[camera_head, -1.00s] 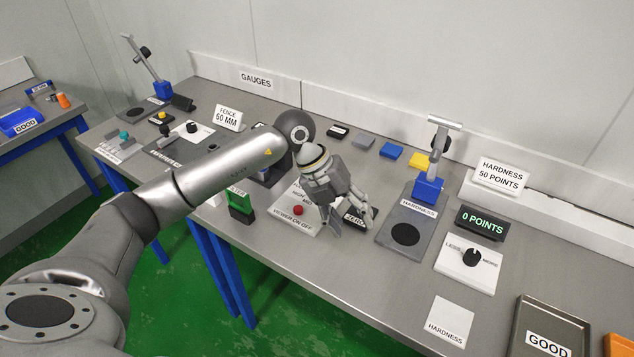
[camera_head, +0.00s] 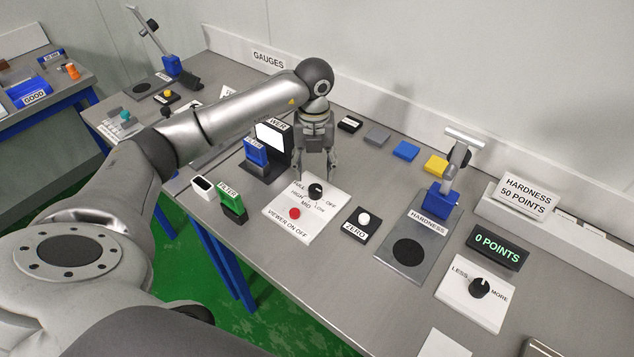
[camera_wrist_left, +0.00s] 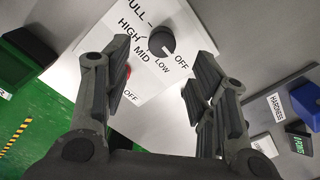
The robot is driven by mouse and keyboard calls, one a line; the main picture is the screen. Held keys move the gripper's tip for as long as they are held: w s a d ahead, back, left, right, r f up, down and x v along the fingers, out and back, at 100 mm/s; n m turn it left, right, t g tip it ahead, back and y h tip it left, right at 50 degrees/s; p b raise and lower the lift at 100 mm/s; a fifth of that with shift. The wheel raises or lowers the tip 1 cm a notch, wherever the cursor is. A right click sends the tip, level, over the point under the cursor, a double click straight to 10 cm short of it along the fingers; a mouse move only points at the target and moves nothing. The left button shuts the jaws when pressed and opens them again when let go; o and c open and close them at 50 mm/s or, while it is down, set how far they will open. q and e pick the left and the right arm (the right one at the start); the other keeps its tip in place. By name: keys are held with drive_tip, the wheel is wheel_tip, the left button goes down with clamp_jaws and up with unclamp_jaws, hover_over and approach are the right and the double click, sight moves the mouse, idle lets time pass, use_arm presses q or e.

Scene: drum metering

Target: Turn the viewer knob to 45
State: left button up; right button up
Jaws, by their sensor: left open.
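The viewer knob (camera_head: 316,190) is a round black knob on a white panel (camera_head: 285,220) marked FULL, HIGH, MID, LOW and OFF. A red button (camera_head: 294,213) labelled VIEWER ON OFF sits on the same panel. My left gripper (camera_head: 317,172) is open and points down just behind and above the knob. In the left wrist view the knob (camera_wrist_left: 161,41) shows between the two open fingers (camera_wrist_left: 150,75), ahead of them, with no contact visible. The number 45 shows nowhere, and the knob's exact setting is hard to read. My right gripper is not in view.
The viewer (camera_head: 271,138) with its lit screen and a blue block (camera_head: 256,152) stand left of my gripper. A green filter (camera_head: 232,203) is near the front edge. The ZERO button (camera_head: 363,218) and hardness stand (camera_head: 439,205) are to the right.

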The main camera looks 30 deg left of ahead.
sight(315, 188)
use_arm(q)
wheel_tip(315, 188, down, 5)
drive_tip(key=shift+f+p, duration=0.1)
drive_tip(key=shift+p, duration=0.4)
wheel_tip(315, 188, down, 3)
drive_tip(key=shift+w+r, duration=0.1)
drive_tip(key=shift+r, duration=0.1)
drive_tip(key=shift+c, duration=1.5)
drive_tip(key=c, duration=0.5)
drive_tip(key=shift+c, duration=1.2)
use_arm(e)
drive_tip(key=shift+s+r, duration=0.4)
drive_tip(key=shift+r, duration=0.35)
